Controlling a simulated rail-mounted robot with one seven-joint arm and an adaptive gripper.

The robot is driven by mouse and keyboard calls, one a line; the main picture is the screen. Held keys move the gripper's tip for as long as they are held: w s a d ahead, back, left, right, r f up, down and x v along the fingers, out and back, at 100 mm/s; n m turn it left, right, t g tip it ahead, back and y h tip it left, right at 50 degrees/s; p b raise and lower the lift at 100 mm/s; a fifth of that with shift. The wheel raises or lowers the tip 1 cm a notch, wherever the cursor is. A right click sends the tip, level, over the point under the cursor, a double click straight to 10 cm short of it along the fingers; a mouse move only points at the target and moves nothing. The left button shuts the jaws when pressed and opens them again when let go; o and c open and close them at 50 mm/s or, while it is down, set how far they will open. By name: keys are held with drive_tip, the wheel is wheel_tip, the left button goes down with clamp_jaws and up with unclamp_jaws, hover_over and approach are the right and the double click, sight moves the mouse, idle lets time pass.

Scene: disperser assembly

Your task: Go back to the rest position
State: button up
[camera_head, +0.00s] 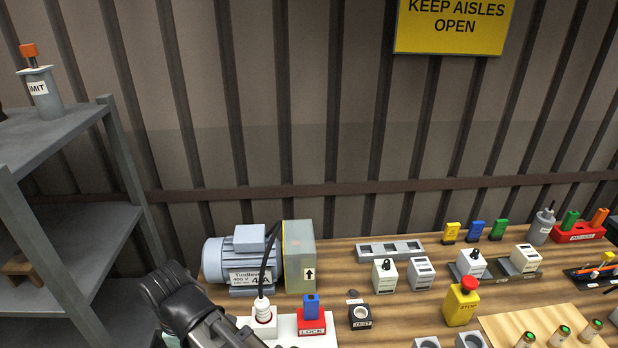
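A dark, jointed end part of my arm rises from the bottom edge, left of centre, in front of the table's near left corner. I cannot make out two fingertips on it, so whether my gripper is open, shut or holding something does not show. It stands just left of a white base plate (287,325) that carries a white plug with a black cable (263,312) and a red LOCK block (311,322) with a blue key piece (311,305) in it. The arm covers part of the table and the plate's left side.
The wooden table (400,293) holds a grey-blue motor (245,262), a grey box (299,257), a yellow stop button (461,302), white modules and coloured pieces. A grey shelf (60,140) stands left with a cylinder (42,92) on top. A ribbed wall closes the back.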

wheel_tip(320, 180, up, 6)
wheel_tip(320, 180, down, 12)
drive_tip(key=shift+r, duration=0.15)
drive_tip(key=m+b, duration=0.1)
drive_tip(key=m, duration=0.2)
drive_tip(key=shift+m, duration=0.3)
drive_tip(key=m+b, duration=0.1)
drive_tip(key=m, duration=0.3)
drive_tip(key=shift+r, duration=0.1)
drive_tip(key=shift+m, duration=0.4)
drive_tip(key=shift+w+r, duration=0.1)
